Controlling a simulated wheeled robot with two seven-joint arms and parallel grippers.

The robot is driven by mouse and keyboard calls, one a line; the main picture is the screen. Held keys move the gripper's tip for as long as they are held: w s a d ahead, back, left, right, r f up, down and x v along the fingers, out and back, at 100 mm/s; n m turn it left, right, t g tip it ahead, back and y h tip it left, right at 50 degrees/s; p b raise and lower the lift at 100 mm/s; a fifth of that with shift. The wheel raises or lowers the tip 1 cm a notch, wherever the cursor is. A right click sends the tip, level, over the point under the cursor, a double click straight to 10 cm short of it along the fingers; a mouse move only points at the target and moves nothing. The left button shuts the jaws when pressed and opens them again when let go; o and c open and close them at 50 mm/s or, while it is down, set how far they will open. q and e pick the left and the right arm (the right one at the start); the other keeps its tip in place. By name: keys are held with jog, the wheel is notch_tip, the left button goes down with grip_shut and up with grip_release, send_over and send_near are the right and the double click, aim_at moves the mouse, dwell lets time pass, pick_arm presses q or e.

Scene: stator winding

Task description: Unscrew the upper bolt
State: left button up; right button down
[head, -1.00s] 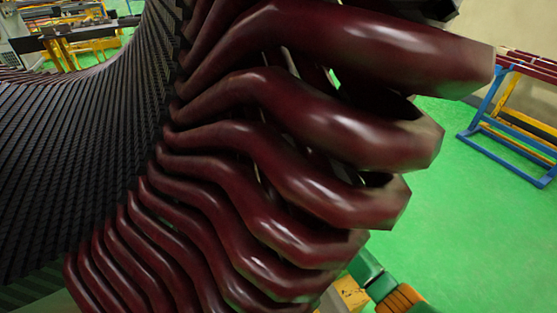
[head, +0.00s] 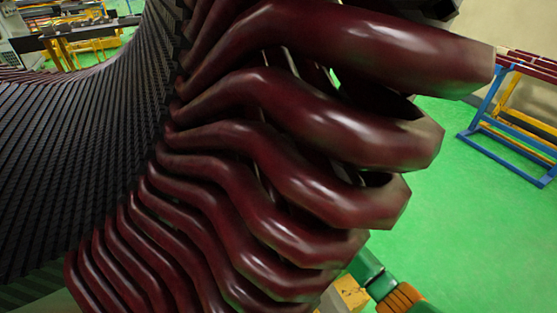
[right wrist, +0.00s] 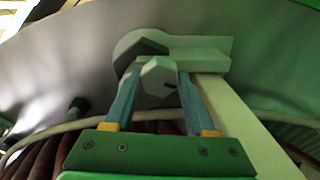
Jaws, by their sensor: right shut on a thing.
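In the right wrist view, a pale hexagonal bolt head (right wrist: 158,76) sits between the two blue fingers of my right gripper (right wrist: 157,83). The fingers touch its left and right sides, so the gripper is shut on it. The bolt's shank is hidden. In the head view the bolt and gripper fingers are hidden behind the windings. My left gripper is in neither view.
Dark red winding bars (head: 300,165) fan out along the black stator core (head: 80,150) and fill most of the head view. Another dark bolt (right wrist: 78,106) shows at left in the right wrist view. A blue and yellow rack (head: 510,120) stands on the open green floor (head: 450,230).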

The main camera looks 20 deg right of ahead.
jog(key=shift+c, duration=1.2)
grip_release()
jog(key=s+d, duration=0.1)
jog(key=s, duration=0.6)
jog(key=shift+d, duration=0.15)
